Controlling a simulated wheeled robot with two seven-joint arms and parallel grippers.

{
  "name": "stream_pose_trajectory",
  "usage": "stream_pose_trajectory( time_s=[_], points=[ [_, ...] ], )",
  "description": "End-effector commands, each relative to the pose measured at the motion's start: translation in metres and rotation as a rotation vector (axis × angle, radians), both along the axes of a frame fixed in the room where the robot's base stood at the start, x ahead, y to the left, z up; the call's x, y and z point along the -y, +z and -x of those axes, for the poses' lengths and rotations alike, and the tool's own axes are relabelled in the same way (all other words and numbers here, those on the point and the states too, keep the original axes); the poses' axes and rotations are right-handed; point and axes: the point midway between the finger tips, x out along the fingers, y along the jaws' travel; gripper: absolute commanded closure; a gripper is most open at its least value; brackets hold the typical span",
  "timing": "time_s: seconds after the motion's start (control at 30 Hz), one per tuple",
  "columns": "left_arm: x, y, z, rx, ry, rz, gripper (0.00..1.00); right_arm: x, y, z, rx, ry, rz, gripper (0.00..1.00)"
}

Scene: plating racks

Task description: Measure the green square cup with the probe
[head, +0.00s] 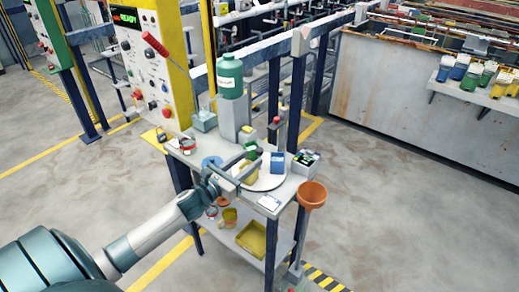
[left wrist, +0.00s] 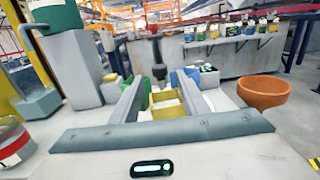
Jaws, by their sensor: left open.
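The green square cup (head: 251,150) stands on the small work table at the far side of my left gripper. In the left wrist view a green cup (left wrist: 147,92) shows partly behind the left finger. My left gripper (head: 246,168) is open over the round white plate (head: 270,181), its fingers pointing away. A yellow square cup (left wrist: 168,109) is seen between the fingers, and I cannot tell whether they touch it. A dark upright piece with a red top (head: 276,124) at the table's back may be the probe; I cannot be sure. My right gripper is not in view.
A blue cup (head: 277,160) stands on the plate's right. A yellow tray (head: 252,238) lies on the lower shelf.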

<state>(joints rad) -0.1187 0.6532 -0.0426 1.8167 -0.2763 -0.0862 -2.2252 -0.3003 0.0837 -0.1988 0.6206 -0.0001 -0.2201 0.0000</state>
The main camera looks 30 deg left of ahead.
Motion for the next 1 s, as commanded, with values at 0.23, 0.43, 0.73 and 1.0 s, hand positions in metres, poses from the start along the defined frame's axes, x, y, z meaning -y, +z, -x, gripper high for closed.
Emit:
stream_pose_trajectory(
  time_s=[0.23,0.43,0.73,1.0],
  points=[
    [0.004,0.003,-0.035,0.001,0.001,0.001,0.59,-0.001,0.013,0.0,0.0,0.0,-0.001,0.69],
    [0.007,0.001,-0.054,0.001,0.0,0.001,0.59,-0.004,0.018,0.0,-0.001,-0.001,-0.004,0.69],
    [0.008,0.0,-0.061,-0.001,-0.001,0.0,0.59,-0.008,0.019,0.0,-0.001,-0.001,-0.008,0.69],
    [0.007,0.0,-0.061,0.0,-0.001,0.0,0.8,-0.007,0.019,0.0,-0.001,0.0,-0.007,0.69]
  ],
)
